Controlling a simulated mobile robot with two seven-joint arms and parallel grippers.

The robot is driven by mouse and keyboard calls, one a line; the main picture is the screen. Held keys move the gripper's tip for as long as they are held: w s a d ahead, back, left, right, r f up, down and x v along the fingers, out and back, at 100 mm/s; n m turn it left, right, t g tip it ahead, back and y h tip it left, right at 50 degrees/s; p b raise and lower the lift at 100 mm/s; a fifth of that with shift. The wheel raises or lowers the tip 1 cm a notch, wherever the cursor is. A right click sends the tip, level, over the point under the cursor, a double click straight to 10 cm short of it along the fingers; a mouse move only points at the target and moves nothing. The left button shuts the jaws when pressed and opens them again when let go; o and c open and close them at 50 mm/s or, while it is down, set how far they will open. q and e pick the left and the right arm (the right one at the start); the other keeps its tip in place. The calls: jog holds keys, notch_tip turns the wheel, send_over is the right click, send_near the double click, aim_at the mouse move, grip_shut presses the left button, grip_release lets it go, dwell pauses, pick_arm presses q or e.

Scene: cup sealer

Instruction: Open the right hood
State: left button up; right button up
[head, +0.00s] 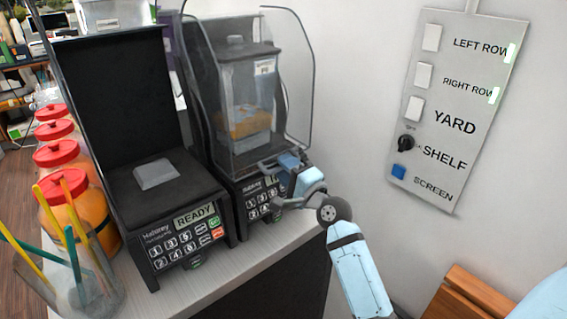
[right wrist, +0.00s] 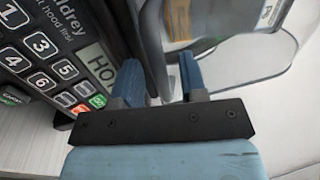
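The right machine (head: 262,190) stands against the wall with its clear hood (head: 222,110) down over an orange-filled container (head: 243,122). My right gripper (head: 275,180) is at the lower front of that hood, just above the keypad. In the right wrist view the two blue fingers (right wrist: 160,82) are apart. The hood's grey edge (right wrist: 152,40) runs down into the space between them; I cannot tell whether they touch it. The machine's keypad and its display (right wrist: 103,65), partly hidden by a finger, lie left of the fingers. My left gripper is not in view.
A left machine (head: 150,215) reading READY stands beside the right one, with a grey block on its top. Red-lidded jars (head: 62,155) and a clear holder of coloured sticks (head: 90,285) stand at the left. A switch panel (head: 455,110) hangs on the right wall.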

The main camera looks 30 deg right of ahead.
jog(key=shift+w+a, duration=0.1)
jog(key=shift+w, duration=0.45)
jog(key=shift+r, duration=0.1)
grip_shut()
